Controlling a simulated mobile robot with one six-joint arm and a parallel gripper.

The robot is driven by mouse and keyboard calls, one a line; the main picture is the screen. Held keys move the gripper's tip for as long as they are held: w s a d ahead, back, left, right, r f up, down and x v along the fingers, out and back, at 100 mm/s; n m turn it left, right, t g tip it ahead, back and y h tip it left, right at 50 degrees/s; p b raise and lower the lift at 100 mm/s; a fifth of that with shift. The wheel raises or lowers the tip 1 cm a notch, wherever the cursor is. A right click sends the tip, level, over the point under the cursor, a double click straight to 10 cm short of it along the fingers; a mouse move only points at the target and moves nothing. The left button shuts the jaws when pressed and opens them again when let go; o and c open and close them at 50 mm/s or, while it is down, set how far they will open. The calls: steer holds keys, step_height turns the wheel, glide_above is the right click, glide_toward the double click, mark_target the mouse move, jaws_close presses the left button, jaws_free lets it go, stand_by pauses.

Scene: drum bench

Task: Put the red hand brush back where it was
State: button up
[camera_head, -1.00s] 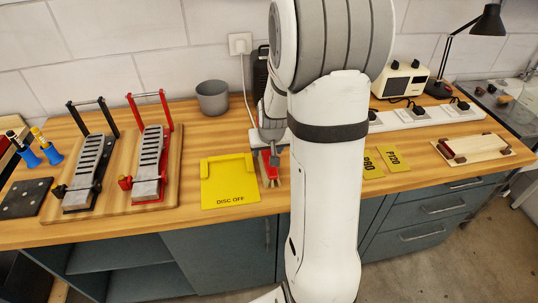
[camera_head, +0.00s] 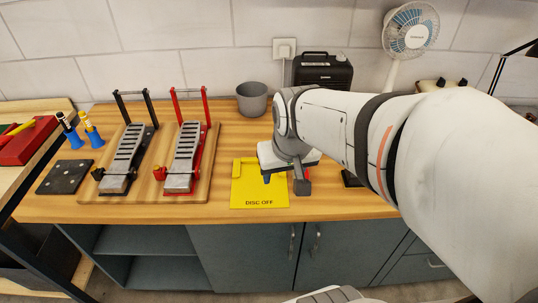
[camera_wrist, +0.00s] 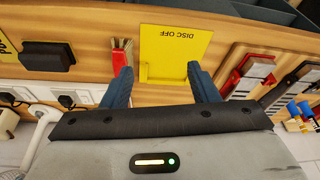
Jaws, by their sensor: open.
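The red hand brush (camera_wrist: 120,58) lies on the wooden bench in the wrist view, beside the yellow DISC OFF plate (camera_wrist: 176,48), with its pale bristles toward the bench's front edge. My gripper (camera_head: 286,183) is open and empty, over the right side of the yellow plate (camera_head: 259,194). In the wrist view my gripper's fingers (camera_wrist: 162,85) straddle the plate's near part, and the left finger is close to the brush's handle end. I cannot tell whether they touch.
Two drum pedals (camera_head: 123,158) (camera_head: 184,157) on a wooden board stand left of the plate. A grey cup (camera_head: 252,99) and a black box (camera_head: 322,72) stand behind. A dark block (camera_wrist: 47,57) lies on the brush's other side. My arm covers the bench's right part.

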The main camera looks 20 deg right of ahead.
steer(key=shift+n, duration=0.4)
steer(key=s, duration=0.1)
steer(key=s+a, duration=0.1)
steer(key=s, duration=0.3)
steer(key=shift+s+a+r, duration=0.1)
steer(key=shift+a+r, duration=0.15)
steer(key=shift+a, duration=0.15)
stand_by(0.4)
